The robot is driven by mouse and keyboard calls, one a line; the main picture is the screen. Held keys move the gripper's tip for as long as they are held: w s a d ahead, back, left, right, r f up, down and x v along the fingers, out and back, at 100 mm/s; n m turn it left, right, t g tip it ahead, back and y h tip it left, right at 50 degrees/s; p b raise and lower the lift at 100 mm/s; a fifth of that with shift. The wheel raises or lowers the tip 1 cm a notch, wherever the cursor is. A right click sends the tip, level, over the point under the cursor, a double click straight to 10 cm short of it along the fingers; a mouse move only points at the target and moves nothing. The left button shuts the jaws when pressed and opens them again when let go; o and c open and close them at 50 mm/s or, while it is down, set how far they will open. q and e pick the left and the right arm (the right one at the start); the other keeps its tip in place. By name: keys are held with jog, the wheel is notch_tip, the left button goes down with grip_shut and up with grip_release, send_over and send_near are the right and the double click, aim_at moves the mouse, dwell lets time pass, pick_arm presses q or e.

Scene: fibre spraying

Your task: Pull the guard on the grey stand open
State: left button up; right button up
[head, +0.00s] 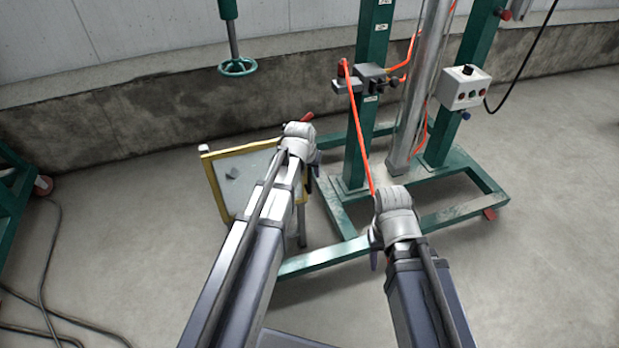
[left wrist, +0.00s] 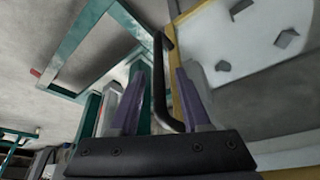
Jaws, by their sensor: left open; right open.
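The guard (head: 207,180) is a pale panel in a yellow frame, left of centre in the head view, partly covered by my left arm. In the left wrist view its yellow edge (left wrist: 184,112) carries a black bar handle (left wrist: 158,85). My left gripper (head: 314,165) is at the guard's right side. In the left wrist view its purple fingers (left wrist: 160,74) are apart, with the handle between them; contact cannot be told. A grey post (head: 302,226) shows below the guard; the rest of the stand is hidden. My right gripper (head: 376,245) is open, its fingers mostly hidden by my arm.
A green frame (head: 372,120) with a control box (head: 464,90) stands right of the guard, its base rails (head: 325,258) on the floor. An orange hose (head: 361,135) hangs near my right gripper. Cables (head: 45,270) lie at left.

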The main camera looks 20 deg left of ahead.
pick_arm(q)
jog(key=shift+f, duration=0.1)
jog(key=shift+c, duration=0.4)
grip_shut()
dwell(1.0)
